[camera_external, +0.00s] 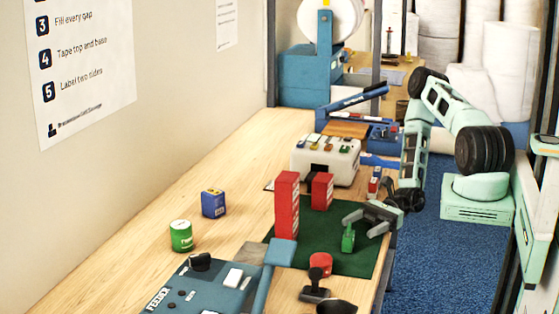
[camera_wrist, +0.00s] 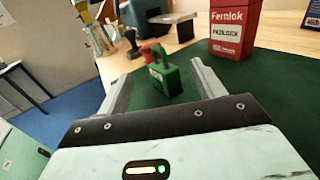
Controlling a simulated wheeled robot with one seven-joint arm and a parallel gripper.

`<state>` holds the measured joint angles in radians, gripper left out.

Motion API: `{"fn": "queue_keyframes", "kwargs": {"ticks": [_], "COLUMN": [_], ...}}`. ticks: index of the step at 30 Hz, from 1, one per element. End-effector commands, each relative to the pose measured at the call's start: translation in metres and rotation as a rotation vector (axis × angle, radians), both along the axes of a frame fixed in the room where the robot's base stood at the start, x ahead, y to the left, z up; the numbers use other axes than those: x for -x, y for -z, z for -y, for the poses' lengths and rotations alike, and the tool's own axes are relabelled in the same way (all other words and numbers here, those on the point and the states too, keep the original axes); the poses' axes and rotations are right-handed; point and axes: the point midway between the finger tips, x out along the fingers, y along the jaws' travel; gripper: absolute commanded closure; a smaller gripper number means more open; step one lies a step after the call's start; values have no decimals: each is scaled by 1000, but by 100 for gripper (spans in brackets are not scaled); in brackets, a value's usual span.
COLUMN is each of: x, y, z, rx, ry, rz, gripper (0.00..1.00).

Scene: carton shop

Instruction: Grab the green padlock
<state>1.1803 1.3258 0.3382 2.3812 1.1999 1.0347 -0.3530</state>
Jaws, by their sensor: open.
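The green padlock (camera_external: 348,238) stands upright on the dark green mat (camera_external: 345,261) near the table's right edge. My gripper (camera_external: 364,228) is open and low over the mat, its fingers pointing toward the padlock. My gripper (camera_wrist: 158,85) holds nothing.
A red round object (camera_external: 321,264) and a black-handled stamp (camera_external: 314,288) are at the front. A green can (camera_external: 181,236) and blue box (camera_external: 213,203) stand left.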

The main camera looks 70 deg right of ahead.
Motion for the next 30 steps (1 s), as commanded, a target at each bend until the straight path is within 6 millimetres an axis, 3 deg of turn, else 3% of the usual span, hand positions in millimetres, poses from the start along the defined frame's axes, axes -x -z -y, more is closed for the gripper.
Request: {"fn": "queue_keyframes", "kwargs": {"ticks": [5, 13, 23, 29, 30], "x": [-6, -27, -31, -31, -31], "y": [-1, -1, 0, 0, 0], "z": [-11, -46, -52, -52, -52], "rx": [-3, -1, 1, 1, 1], "ry": [-1, -2, 1, 0, 0], "rz": [-1, 0, 0, -1, -1], "gripper": [32, 32, 32, 85, 88]}}
